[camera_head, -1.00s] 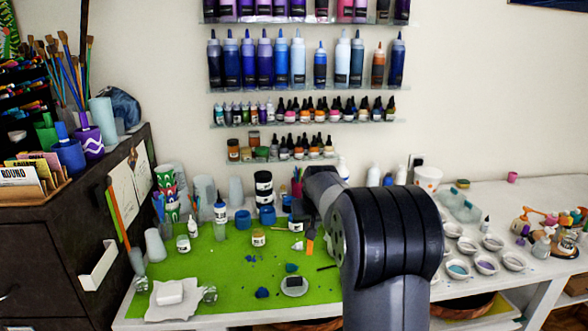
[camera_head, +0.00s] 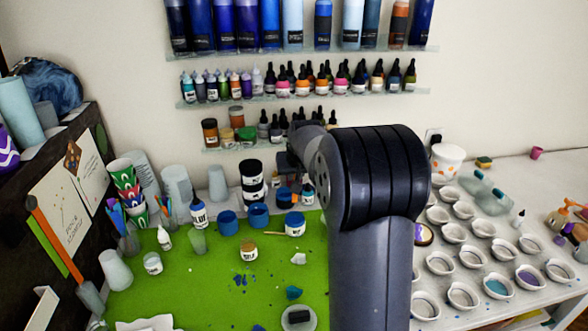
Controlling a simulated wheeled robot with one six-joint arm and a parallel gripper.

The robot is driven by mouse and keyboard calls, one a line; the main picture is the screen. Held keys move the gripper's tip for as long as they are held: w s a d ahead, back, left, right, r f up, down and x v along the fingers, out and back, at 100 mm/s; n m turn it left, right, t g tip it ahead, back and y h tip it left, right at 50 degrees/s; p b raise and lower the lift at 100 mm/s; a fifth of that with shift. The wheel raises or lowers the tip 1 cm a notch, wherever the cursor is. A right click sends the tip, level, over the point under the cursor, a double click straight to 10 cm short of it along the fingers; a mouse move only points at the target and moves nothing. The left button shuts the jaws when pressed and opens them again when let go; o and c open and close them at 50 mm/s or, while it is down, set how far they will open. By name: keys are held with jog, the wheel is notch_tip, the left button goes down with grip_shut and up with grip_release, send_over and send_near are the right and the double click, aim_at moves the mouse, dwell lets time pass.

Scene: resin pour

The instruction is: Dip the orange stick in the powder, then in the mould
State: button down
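My arm rises through the middle of the view, and its dark wrist (camera_head: 302,148) points away over the back of the green mat. My gripper's fingers are too small and hidden to tell whether they are open or shut. A small orange patch (camera_head: 296,198) shows just below the wrist, among blue and dark items; I cannot tell whether it is the orange stick or whether it is held. Shallow white dishes (camera_head: 471,257) stand on the right; I cannot tell which thing is the mould.
A white jar (camera_head: 295,223) with a light stick beside it, blue cups (camera_head: 258,215), a small amber jar (camera_head: 249,250) and a grey disc (camera_head: 298,317) occupy the green mat (camera_head: 190,290). Bottle shelves (camera_head: 300,91) line the wall. The mat's left front is fairly clear.

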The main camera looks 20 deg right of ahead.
jog(key=b, duration=0.4)
send_over(295, 201)
jog(key=s, duration=0.2)
jog(key=shift+f, duration=2.35)
jog(key=shift+w+a+f+b, duration=0.1)
jog(key=shift+w+f+b, duration=0.1)
jog(key=shift+f+b, duration=0.7)
jog(key=shift+w+a+f+b, duration=0.15)
jog(key=shift+f+b, duration=0.2)
jog(key=shift+f, duration=0.9)
jog(key=shift+d, duration=0.1)
jog(key=shift+r, duration=0.1)
jog(key=r+p, duration=0.1)
jog(key=r, duration=0.1)
jog(key=s+r+p, duration=0.1)
jog(key=r, duration=0.1)
jog(key=shift+r+p, duration=0.15)
jog(key=shift+p, duration=0.25)
notch_tip(295, 201, up, 5)
jog(key=p, duration=0.3)
jog(key=shift+r+p, duration=0.1)
jog(key=shift+p, duration=0.3)
